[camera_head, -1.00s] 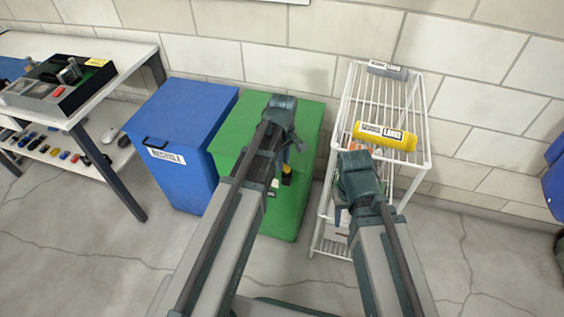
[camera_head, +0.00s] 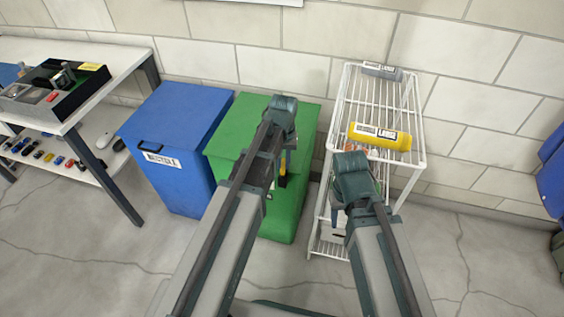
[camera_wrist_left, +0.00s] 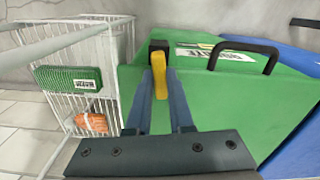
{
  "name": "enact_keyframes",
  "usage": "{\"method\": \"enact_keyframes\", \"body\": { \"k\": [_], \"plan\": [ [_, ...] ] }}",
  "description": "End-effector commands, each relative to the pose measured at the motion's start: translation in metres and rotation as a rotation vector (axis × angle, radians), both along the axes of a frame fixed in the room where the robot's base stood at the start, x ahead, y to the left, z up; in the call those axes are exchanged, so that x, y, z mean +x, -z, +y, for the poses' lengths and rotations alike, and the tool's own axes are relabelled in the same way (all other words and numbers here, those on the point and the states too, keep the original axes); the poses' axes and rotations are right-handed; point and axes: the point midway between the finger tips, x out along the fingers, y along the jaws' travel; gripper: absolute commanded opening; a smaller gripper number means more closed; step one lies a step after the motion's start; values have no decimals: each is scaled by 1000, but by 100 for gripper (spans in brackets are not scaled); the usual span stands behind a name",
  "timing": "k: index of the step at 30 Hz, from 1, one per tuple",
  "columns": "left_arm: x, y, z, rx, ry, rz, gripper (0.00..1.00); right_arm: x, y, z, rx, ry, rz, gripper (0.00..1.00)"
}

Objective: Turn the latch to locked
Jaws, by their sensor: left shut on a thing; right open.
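The latch (camera_wrist_left: 160,85) is a yellow lever with a black end, at the front of the green bin (camera_wrist_left: 200,85) in the left wrist view. In the head view, a small yellow part of the latch (camera_head: 283,180) shows beside my left wrist, against the green bin (camera_head: 293,215). My left gripper (camera_wrist_left: 159,95) is shut on the yellow lever, with one finger on each side of it. In the head view my left gripper (camera_head: 284,160) is mostly hidden by its own wrist. My right gripper (camera_head: 338,200) is open and apart from the latch, in front of the wire shelf.
A blue recycle bin (camera_head: 170,125) stands left of the green bin. The white wire shelf (camera_head: 343,100) on the right holds a yellow package (camera_head: 380,137). A workbench (camera_head: 110,75) is at far left. The floor in front of the blue bin is clear.

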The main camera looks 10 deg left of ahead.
Motion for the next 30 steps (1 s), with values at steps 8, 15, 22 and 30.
{"method": "enact_keyframes", "body": {
  "k": [8, 15, 22, 30],
  "plan": [
    [0, 0, -2, 0, 125, 1, 0, 0, 0, 0, 0, 0, 0, 50],
    [0, 0, -3, 0, 168, 1, 0, 0, 0, 0, 0, 0, 0, 50],
    [0, 0, -3, 0, 176, 1, 0, 0, 0, 0, 0, 0, 0, 50],
    [0, 0, -3, 0, 175, 1, 31, 0, 0, 0, 0, 0, 0, 50]
  ]
}}
